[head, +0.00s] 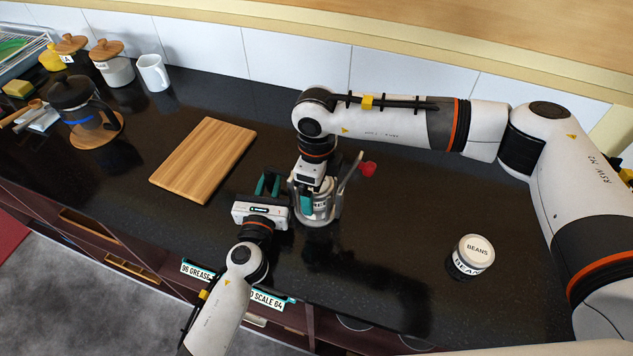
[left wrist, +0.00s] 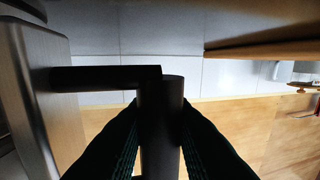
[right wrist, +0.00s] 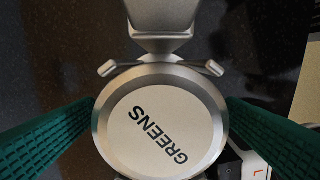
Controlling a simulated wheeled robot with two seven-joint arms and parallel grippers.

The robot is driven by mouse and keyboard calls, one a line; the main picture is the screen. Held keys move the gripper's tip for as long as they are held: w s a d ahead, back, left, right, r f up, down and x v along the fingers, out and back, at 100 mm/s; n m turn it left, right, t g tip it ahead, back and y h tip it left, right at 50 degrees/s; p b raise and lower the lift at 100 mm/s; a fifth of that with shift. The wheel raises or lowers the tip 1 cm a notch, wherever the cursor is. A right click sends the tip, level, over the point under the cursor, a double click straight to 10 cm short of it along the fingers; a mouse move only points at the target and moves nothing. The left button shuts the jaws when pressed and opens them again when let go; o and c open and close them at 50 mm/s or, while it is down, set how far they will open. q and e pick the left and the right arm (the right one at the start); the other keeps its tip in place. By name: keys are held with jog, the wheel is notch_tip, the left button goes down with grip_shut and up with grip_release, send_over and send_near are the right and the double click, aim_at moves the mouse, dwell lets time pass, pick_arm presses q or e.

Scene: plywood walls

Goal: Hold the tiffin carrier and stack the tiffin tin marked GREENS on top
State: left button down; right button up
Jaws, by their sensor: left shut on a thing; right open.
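My right gripper (right wrist: 161,106) is open above the carrier, one green finger on each side of that tin. Whether the tin is fully seated is hidden. A tin marked BEANS (head: 477,250) stands apart on the right.
A wooden board (head: 204,160) lies left of the carrier. A French press (head: 80,103), lidded jars (head: 113,65) and a white mug (head: 153,73) stand at the back left. The counter between carrier and BEANS tin is clear. Drawers line the front edge.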

jog(key=shift+r, duration=5)
pick_arm(q)
jog(key=c, duration=1.2)
grip_release()
jog(key=shift+o, duration=0.2)
jog(key=shift+s, duration=0.1)
jog(key=s, duration=0.4)
jog(key=s+a, duration=0.1)
jog(key=s, duration=0.2)
jog(key=s+a, duration=0.1)
jog(key=s, duration=0.3)
jog(key=shift+s+a, duration=0.2)
jog(key=shift+s, duration=0.15)
